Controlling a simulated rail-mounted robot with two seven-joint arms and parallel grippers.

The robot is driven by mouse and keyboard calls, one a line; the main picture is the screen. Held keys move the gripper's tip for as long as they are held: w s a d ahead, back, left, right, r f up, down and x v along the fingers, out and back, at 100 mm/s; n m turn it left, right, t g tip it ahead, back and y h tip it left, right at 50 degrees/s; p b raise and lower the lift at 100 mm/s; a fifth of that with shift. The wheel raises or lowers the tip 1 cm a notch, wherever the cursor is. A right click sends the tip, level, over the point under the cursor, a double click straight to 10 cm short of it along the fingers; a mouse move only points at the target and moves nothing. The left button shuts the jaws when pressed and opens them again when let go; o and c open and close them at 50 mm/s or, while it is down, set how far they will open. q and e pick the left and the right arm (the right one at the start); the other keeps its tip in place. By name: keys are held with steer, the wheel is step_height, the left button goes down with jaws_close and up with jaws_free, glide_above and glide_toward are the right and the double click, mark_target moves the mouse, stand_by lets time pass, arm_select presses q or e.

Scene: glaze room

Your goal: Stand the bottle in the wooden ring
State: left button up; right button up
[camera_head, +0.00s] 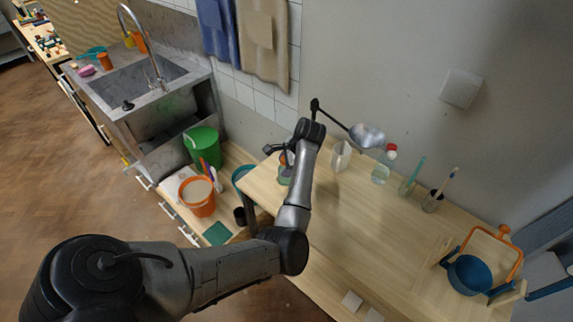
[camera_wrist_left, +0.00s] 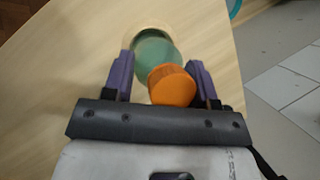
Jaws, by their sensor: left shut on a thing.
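The bottle (camera_wrist_left: 155,52) has a green body and an orange cap (camera_wrist_left: 172,86). My left gripper (camera_wrist_left: 160,80) is shut on it, with one purple finger on each side. In the head view my left gripper (camera_head: 284,153) is over the left end of the wooden table, and the bottle (camera_head: 284,175) shows below it, partly hidden by my arm. In the left wrist view a pale rim, seemingly the wooden ring (camera_wrist_left: 128,37), shows around the bottle's far end. I cannot tell whether the bottle rests inside it or is just above. My right gripper is out of view.
On the table (camera_head: 350,220) stand a clear bottle with a red cap (camera_head: 381,172), a clear scoop-like vessel (camera_head: 341,156), two cups holding brushes (camera_head: 432,201) and a blue pot (camera_head: 470,274). A lamp (camera_head: 367,135) overhangs the back. The table's middle is clear.

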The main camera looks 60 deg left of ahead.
arm_select(q)
steer(key=shift+f, duration=0.2)
steer(key=o, duration=1)
steer(key=shift+r, duration=0.1)
steer(key=shift+o, duration=0.2)
steer(key=shift+r, duration=0.1)
